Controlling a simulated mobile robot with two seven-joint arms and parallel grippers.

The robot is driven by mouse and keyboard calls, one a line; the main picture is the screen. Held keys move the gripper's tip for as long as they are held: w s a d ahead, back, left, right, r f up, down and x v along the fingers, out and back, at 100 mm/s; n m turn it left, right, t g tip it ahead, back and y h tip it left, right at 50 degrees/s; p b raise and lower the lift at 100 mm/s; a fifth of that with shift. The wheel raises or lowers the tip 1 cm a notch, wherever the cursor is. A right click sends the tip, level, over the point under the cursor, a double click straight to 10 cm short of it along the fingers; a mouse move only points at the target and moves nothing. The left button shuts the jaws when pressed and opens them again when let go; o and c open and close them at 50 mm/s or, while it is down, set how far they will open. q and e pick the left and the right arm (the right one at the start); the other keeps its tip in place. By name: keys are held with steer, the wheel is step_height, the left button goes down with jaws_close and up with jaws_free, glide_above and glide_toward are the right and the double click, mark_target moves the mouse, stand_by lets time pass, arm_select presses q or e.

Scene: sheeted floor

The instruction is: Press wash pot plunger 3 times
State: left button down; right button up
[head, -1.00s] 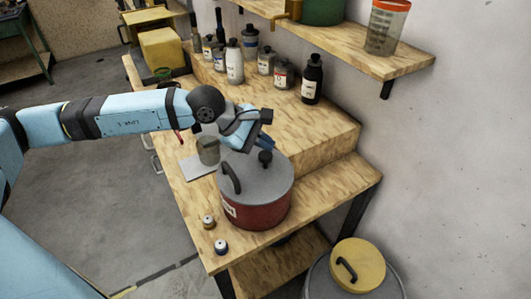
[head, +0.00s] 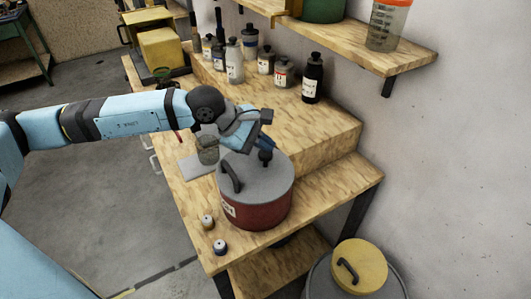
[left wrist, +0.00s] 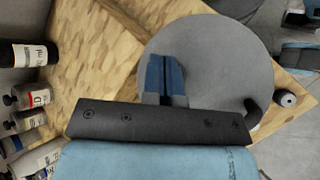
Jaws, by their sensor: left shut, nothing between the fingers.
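The wash pot (head: 255,213) is a dark red round pot with a flat grey lid, standing on the wooden bench. A black arched handle (head: 231,178) sits on the lid's left part. The black plunger knob (head: 265,157) stands up near the lid's far edge. My left gripper (head: 268,144) is shut and empty, its blue fingertips right at the top of the knob; I cannot tell whether they touch. In the left wrist view the shut fingers (left wrist: 165,72) lie over the grey lid (left wrist: 215,65) and hide the plunger.
Two small capped jars (head: 220,247) stand at the bench's front left. A grey-green cup (head: 208,150) stands behind the pot. Several bottles (head: 313,78) line the raised step, under a wall shelf (head: 400,62). A yellow-lidded bin (head: 358,266) stands at lower right.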

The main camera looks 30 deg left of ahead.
mark_target(265, 154)
arm_select(q)
steer(key=shift+f+b, duration=1.2)
steer(key=shift+f, duration=0.05)
stand_by(1.0)
steer(key=shift+r, duration=1.65)
steer(key=shift+r+p, duration=0.85)
steer(key=shift+r, duration=1.7)
